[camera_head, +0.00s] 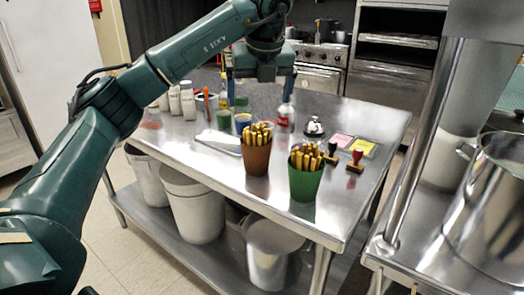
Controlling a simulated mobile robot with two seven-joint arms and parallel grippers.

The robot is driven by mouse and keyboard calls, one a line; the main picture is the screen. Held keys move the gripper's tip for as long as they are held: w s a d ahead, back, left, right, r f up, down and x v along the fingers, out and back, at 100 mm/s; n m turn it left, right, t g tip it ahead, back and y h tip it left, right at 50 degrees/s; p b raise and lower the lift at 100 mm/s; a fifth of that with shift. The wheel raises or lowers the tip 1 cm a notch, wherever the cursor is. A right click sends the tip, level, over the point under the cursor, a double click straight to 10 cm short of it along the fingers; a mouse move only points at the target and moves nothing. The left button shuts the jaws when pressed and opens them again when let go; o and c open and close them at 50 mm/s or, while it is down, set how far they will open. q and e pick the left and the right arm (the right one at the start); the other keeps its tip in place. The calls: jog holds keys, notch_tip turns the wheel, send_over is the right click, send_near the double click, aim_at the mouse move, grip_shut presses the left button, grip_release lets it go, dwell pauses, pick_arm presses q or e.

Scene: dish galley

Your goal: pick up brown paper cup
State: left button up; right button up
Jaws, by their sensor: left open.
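The brown paper cup (257,160) stands upright near the front edge of the steel table, filled with several yellow sticks. A green cup (305,184) with similar yellow sticks stands just right of it, nearer the front edge. My left gripper (260,92) points down with its two fingers apart, above the table and behind the brown cup in the picture. It is empty and does not touch the cup. My right gripper is not in view.
The steel table (375,113) also holds bottles, small cups behind the brown cup, a bell (314,126), colored pads and stamps (356,161). White bins (190,210) stand below. A large metal pot (495,200) is at right.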

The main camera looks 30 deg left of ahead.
aim_at(256, 130)
pick_arm(q)
jog(key=x, duration=0.6)
jog(key=shift+s+a+f, duration=0.1)
jog(key=shift+a+f, duration=0.05)
jog(key=shift+f, duration=0.1)
jog(key=shift+d+b+x, duration=0.2)
jog(key=shift+b+x, duration=0.1)
jog(key=shift+x, duration=2.45)
jog(key=shift+s+f, duration=0.1)
jog(key=shift+s, duration=0.05)
jog(key=c, duration=1.1)
